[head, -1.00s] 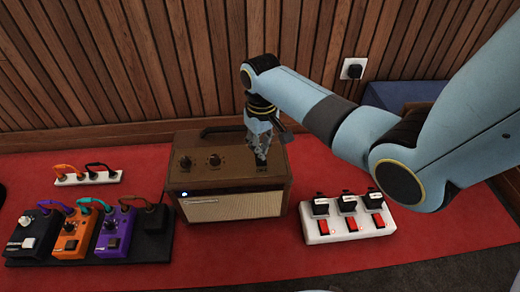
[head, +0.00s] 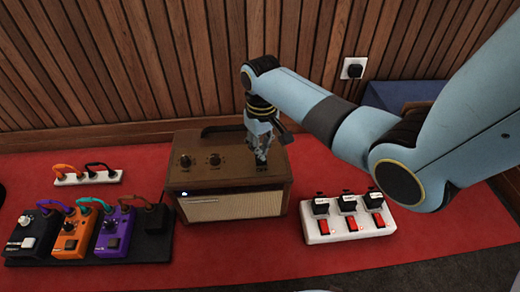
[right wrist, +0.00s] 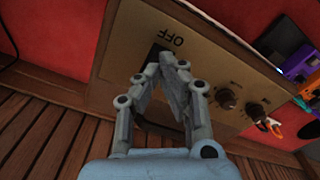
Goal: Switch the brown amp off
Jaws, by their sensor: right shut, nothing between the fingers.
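The brown amp (head: 223,170) stands on the red carpet with its knobbed panel on top and a light grille in front. My right gripper (head: 262,160) is shut and empty, pointing down at the panel's right end. In the right wrist view, its fingertips (right wrist: 168,62) meet over a dark switch (right wrist: 153,55) beside the printed word OFF (right wrist: 171,38). The fingers hide much of the switch, so its position and any contact cannot be told. A small pilot light (head: 183,193) sits at the front's upper left. My left gripper is out of view.
A pedal board (head: 160,245) with several pedals lies left of the amp, and a power strip (head: 70,179) behind it. A white switch box (head: 320,235) stands to the right. A carry handle (head: 225,128) rises at the amp's back, near the wooden wall.

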